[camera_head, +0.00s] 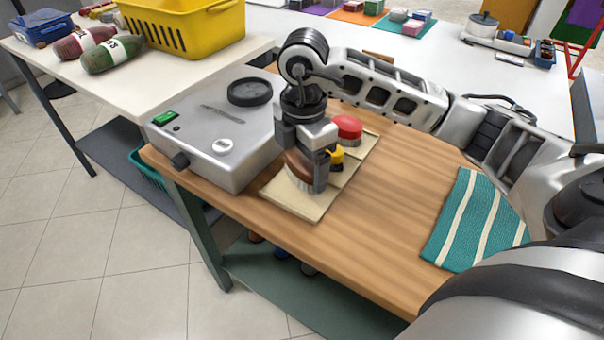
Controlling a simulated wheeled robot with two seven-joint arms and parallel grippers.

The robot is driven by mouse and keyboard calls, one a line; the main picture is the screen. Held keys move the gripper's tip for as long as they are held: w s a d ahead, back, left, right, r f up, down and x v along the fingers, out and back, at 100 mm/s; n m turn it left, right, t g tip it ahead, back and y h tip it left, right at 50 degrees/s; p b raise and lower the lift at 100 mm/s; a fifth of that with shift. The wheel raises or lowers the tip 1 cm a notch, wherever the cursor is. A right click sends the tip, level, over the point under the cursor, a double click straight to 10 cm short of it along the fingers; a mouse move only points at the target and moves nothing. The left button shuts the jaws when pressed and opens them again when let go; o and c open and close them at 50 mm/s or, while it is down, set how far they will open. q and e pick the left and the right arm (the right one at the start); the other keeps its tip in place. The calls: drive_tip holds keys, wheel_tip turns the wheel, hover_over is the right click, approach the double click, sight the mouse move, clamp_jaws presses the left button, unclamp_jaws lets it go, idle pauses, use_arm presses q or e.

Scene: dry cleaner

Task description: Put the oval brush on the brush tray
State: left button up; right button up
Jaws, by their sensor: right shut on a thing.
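My right gripper (313,165) points down over the cream brush tray (300,202) on the wooden table. It is shut on a brown brush (299,171) with bristles below, which looks like the oval brush; the fingers hide part of it. The brush is at the left part of the tray. I cannot tell whether its bristles touch the tray. A red-topped item (348,127) and a yellow item (337,155) are on the tray just behind and right of the gripper, partly hidden by it. My left gripper is not in view.
A grey machine (215,150) with a black round cap stands close left of the tray. A teal striped cloth (476,222) lies at the right. The wood between tray and cloth is clear. A yellow basket (190,25) stands on the white table behind.

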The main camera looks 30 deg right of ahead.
sight(302, 176)
drive_tip(key=shift+w+d+f, duration=0.1)
drive_tip(key=shift+w+f, duration=0.25)
drive_tip(key=shift+f, duration=0.1)
wheel_tip(302, 176, down, 3)
drive_tip(key=shift+w+f, duration=0.1)
drive_tip(key=shift+f, duration=0.2)
drive_tip(key=o, duration=1)
drive_tip(key=shift+r, duration=0.45)
wheel_tip(302, 176, up, 12)
drive_tip(key=shift+f+p, duration=0.25)
drive_tip(key=shift+p, duration=0.2)
drive_tip(key=shift+f, duration=0.1)
